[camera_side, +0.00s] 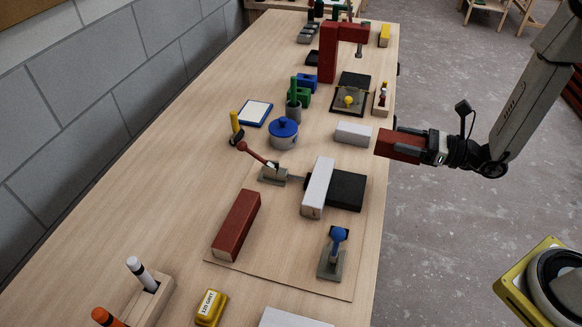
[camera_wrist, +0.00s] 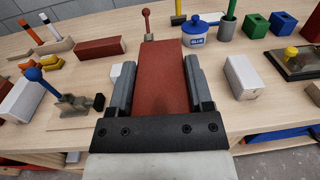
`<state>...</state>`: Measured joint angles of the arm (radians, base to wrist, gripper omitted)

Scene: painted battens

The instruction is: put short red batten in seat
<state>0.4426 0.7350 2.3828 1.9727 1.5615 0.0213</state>
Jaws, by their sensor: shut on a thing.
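My gripper (camera_side: 428,147) is shut on a red batten (camera_side: 398,146) and holds it beyond the table's right edge, apart from the tabletop. In the wrist view the held red batten (camera_wrist: 168,75) lies between my two fingers (camera_wrist: 163,80) and points away. A second red batten (camera_side: 237,226) lies on a thin board (camera_side: 280,272) on the table; it also shows in the wrist view (camera_wrist: 100,48). On that board a white batten (camera_side: 318,187) lies beside a black block (camera_side: 347,190). I cannot tell which spot is the seat.
A red-handled clamp (camera_side: 270,169) and a blue-handled clamp (camera_side: 335,250) stand by the battens. A loose white batten (camera_side: 353,132) lies near the right edge. A blue-lidded pot (camera_side: 284,133) and a red stand (camera_side: 332,50) are farther back. Wood is bare left of the board.

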